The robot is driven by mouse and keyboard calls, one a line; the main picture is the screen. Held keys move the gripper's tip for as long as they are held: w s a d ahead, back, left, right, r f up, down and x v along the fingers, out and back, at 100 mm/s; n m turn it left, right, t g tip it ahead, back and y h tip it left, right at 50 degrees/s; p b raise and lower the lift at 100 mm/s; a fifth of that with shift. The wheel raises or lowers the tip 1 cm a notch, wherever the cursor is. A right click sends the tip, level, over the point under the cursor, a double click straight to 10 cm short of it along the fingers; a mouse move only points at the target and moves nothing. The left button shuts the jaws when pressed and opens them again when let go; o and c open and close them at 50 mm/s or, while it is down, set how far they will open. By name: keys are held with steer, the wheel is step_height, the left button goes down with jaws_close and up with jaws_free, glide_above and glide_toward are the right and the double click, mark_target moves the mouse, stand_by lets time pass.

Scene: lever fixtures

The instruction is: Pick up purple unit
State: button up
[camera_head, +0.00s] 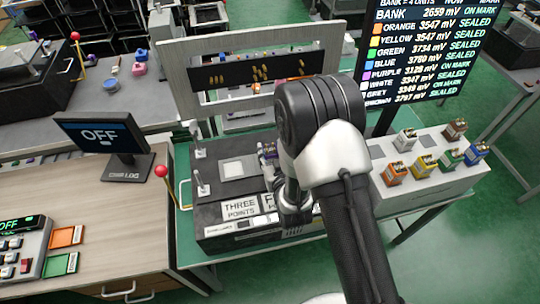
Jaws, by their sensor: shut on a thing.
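My gripper (272,170) is mostly hidden behind my wrist. It is shut on the purple unit, at the fixture's right part. Whether the unit touches the fixture is hidden. The fixture (214,212) is a dark box with a grey square plate on top, two upright levers at its left and a "THREE POINTS" label in front.
Several coloured units stand on a white stand (436,187) at right. A board (503,30) lists voltages and marks. A display (101,134) reads OFF. A red-knobbed lever (162,171) stands beside the fixture. A grey frame (262,70) rises behind it. The left wooden bench has clear room.

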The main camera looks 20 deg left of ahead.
steer(key=shift+c, duration=1.4)
